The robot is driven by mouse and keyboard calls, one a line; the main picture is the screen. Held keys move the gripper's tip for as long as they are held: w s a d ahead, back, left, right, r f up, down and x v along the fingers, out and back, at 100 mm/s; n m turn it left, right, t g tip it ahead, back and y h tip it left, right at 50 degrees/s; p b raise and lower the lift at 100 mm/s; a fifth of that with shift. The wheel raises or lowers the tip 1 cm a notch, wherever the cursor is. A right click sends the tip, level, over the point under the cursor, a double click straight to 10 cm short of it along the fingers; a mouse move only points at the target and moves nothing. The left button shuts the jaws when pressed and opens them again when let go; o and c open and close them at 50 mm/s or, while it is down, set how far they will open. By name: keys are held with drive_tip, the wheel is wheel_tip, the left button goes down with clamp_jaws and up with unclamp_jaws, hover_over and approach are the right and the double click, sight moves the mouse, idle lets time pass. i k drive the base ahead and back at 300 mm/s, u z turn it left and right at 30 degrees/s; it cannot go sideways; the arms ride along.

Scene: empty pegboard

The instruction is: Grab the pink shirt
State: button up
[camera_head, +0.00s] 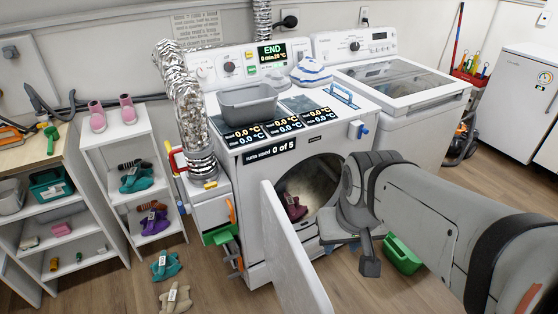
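A dark pink bundle with a small label, which looks like the pink shirt (295,207), lies in the drum opening of the white front-loading machine (255,200). The machine's door (287,255) stands open toward me. My gripper (350,250) is in front of the machine, to the right of the opening and lower than the bundle. It is apart from the bundle. My wrist hides part of the opening's right side. The fingers are seen at an angle, so I cannot tell whether they are open or shut.
A grey tub (248,103) and a striped cloth (311,72) sit on the machine. Teal (165,265) and tan (175,298) bundles lie on the floor at left. A white shelf (118,142) holds more bundles. A green container (402,256) is on the floor behind my arm.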

sight(292, 208)
drive_tip(key=u, duration=2.3)
drive_tip(key=k, duration=1.45)
drive_tip(key=z, duration=1.95)
drive_tip(key=i, duration=1.05)
drive_tip(key=z, duration=0.1)
